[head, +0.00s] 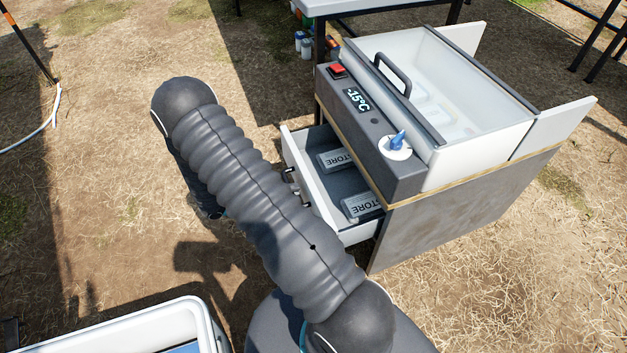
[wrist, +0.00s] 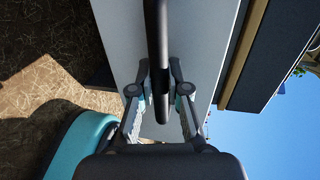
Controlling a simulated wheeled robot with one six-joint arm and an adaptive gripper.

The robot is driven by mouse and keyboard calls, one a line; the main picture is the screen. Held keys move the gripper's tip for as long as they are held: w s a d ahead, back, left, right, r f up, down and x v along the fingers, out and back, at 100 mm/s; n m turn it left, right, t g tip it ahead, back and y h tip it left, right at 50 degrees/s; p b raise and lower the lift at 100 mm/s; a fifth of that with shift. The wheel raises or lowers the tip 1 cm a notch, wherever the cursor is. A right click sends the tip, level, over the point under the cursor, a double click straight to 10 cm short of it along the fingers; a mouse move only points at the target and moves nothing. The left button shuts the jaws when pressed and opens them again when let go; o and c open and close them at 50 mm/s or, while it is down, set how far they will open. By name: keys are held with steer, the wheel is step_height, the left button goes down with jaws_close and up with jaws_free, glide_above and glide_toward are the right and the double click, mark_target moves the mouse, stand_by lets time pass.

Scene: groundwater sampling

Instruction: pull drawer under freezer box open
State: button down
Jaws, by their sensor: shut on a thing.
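The drawer (head: 358,233) under the freezer box (head: 370,150) stands partly open, with two grey blocks marked "STORE" (head: 338,159) inside. Its pale front panel (wrist: 118,35) fills the middle of the wrist view. The dark bar handle (wrist: 157,45) runs along that panel. My gripper (wrist: 160,88) is shut on the handle, with one finger on each side of it. In the head view my arm hides the gripper and most of the handle. The freezer box has a clear lid, which looks closed, and a display reading -15°C (head: 357,99).
A white bin (head: 120,330) stands at the lower left. Dry grassy ground (head: 80,200) lies open to the left.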

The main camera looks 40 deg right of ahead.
steer(key=f+v, duration=0.3)
steer(key=v, duration=1.2)
steer(key=shift+w+a, duration=0.2)
steer(key=shift+a, duration=0.5)
steer(key=c, duration=1.1)
jaws_free()
steer(key=shift+c, duration=0.2)
steer(key=v, duration=1.2)
steer(key=shift+f, duration=0.1)
